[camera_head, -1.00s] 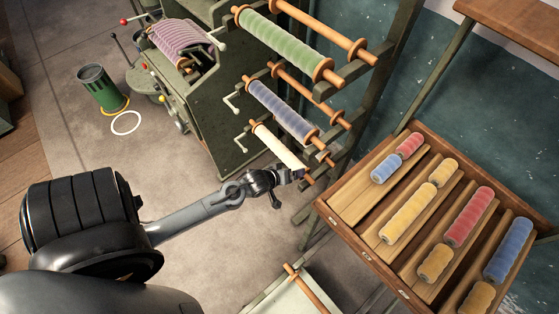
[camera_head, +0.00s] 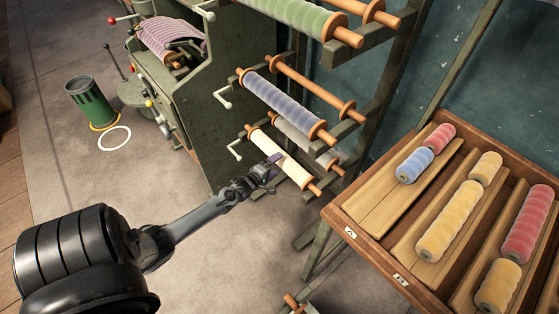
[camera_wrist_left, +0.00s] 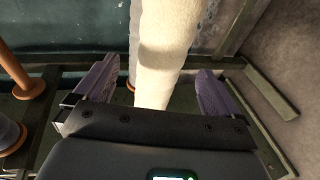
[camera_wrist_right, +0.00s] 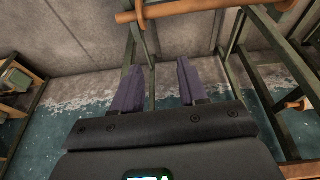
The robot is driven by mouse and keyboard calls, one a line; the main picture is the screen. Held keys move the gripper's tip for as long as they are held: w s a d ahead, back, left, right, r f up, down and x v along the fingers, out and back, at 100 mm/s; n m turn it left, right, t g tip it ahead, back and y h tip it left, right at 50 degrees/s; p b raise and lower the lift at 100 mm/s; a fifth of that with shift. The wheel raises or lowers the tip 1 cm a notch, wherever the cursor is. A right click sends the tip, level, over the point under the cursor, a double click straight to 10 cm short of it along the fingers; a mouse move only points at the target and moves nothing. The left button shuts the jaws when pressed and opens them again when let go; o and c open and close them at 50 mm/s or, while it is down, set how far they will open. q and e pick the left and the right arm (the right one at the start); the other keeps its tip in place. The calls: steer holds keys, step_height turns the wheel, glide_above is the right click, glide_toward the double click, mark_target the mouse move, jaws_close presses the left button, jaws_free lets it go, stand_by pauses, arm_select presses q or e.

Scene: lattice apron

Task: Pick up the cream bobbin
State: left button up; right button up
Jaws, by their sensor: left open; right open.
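The cream bobbin (camera_head: 290,168) rests on the lowest level of the green rack, with orange ends. In the left wrist view the pale roll (camera_wrist_left: 165,50) runs up the picture from between the two purple fingers. My left gripper (camera_head: 268,172) is open and close in front of the bobbin's middle to right part; a finger overlaps it in the head view. I cannot tell whether the fingers touch it. My right gripper (camera_wrist_right: 158,84) is open and empty in its own wrist view, and it is out of the head view.
Above it on the rack sit a blue-grey bobbin (camera_head: 283,105) and a green bobbin (camera_head: 296,12). A pale grey roll (camera_head: 303,138) lies just behind. A wooden tray (camera_head: 345,213) of coloured rolls stands to the right. A green bin (camera_head: 90,103) stands on the floor at left.

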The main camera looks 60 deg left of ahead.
mark_target(278, 164)
arm_select(q)
steer(key=shift+b+x, duration=0.35)
steer(key=shift+x, duration=0.9)
steer(key=shift+w+a+f+b, duration=0.2)
steer(key=shift+w+f+b, duration=0.1)
steer(key=shift+w+b, duration=0.1)
steer(key=b+x, duration=0.2)
steer(key=x, duration=0.1)
steer(key=shift+w+a, duration=0.1)
steer(key=shift+a, duration=0.05)
steer(key=shift+w+a, duration=0.1)
steer(key=shift+w, duration=0.35)
steer(key=shift+s, duration=0.1)
steer(key=shift+c, duration=0.3)
steer(key=shift+r, duration=0.1)
steer(key=c, duration=1.3)
steer(key=shift+c, duration=0.3)
